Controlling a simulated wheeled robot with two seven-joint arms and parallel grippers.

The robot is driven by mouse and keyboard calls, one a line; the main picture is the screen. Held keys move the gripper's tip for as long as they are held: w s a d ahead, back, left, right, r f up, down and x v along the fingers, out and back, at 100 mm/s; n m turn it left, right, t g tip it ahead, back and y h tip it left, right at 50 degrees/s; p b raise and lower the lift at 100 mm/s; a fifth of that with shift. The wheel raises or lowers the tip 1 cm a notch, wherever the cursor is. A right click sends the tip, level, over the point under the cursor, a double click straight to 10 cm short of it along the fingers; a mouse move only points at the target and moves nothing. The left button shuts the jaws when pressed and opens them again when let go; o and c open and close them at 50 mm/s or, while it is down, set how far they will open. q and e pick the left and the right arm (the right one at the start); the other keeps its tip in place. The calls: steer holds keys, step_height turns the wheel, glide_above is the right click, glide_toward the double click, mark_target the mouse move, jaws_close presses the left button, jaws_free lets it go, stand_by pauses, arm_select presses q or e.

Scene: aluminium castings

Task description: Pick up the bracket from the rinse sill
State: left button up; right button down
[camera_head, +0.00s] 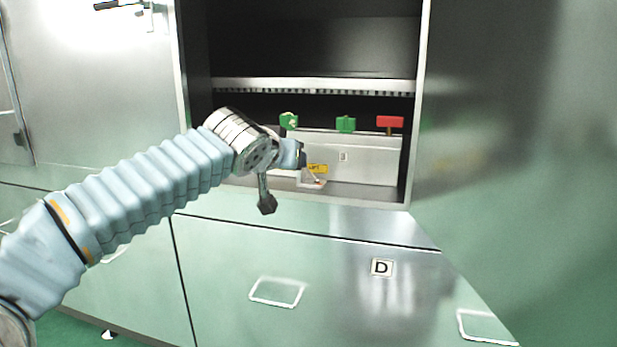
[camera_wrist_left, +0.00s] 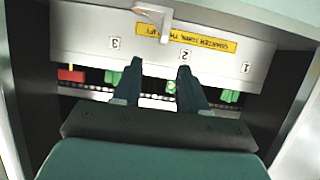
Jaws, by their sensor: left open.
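A small pale metal piece, likely the bracket (camera_head: 312,183), sits on the sill (camera_head: 365,191) inside the cabinet opening, just below a yellow label. My left gripper (camera_head: 301,156) is in front of the opening, above and left of the bracket. In the left wrist view its two dark fingers (camera_wrist_left: 160,66) are apart with nothing between them. The bracket lies beyond the fingertips, not between them. My right gripper is not in view.
A grey panel (camera_head: 378,160) behind the sill carries a yellow label (camera_head: 317,169). Green knobs (camera_head: 346,124) and a red knob (camera_head: 390,122) stand along its top. Cabinet side walls (camera_head: 418,110) bound the opening. A slotted rail (camera_head: 315,86) runs above the knobs.

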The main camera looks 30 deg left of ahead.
mark_target(305, 178)
arm_select(q)
steer(key=p+x, duration=0.1)
steer(key=x, duration=0.2)
steer(key=p+x, duration=0.1)
steer(key=x, duration=0.6)
steer(key=shift+a+p, duration=0.3)
steer(key=shift+p, duration=0.1)
steer(key=shift+w+f, duration=0.3)
steer(key=shift+c, duration=0.3)
jaws_close()
